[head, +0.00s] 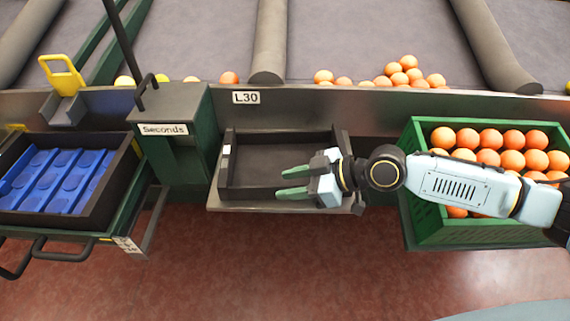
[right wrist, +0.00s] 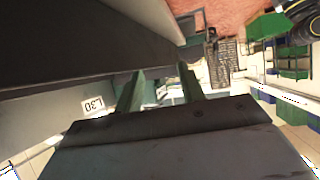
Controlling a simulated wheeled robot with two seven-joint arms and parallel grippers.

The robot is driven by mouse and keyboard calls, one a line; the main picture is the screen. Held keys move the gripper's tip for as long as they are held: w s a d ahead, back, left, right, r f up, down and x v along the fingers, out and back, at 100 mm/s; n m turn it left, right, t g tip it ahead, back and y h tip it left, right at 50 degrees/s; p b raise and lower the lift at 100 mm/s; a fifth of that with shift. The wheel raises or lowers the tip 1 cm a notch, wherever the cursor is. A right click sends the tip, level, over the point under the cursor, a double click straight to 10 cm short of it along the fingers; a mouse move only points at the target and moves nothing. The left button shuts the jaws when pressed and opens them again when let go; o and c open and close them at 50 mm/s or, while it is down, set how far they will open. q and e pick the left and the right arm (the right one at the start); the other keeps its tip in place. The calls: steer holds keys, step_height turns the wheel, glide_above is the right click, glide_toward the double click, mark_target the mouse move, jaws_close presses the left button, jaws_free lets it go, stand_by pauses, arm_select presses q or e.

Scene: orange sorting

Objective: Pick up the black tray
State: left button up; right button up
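The black tray (head: 262,158) lies empty on a metal ledge below the L30 label in the head view. A small white label is on its left wall. My right gripper (head: 284,183) reaches in from the right, over the tray's front right part, and its hand hides that corner. Its two green fingers are apart with nothing seen between them. In the right wrist view the fingers (right wrist: 162,82) are also apart, with a gap between them. A large dark surface fills the upper left there; I cannot tell if it is the tray. My left gripper is not in view.
A green crate (head: 428,228) full of oranges stands on the right, under my right arm. A green box labelled Seconds (head: 180,160) stands left of the tray. A black bin with blue inserts (head: 112,190) is farther left. Loose oranges (head: 400,70) lie on the conveyor behind.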

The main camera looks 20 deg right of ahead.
steer(key=shift+x, duration=1.25)
jaws_close()
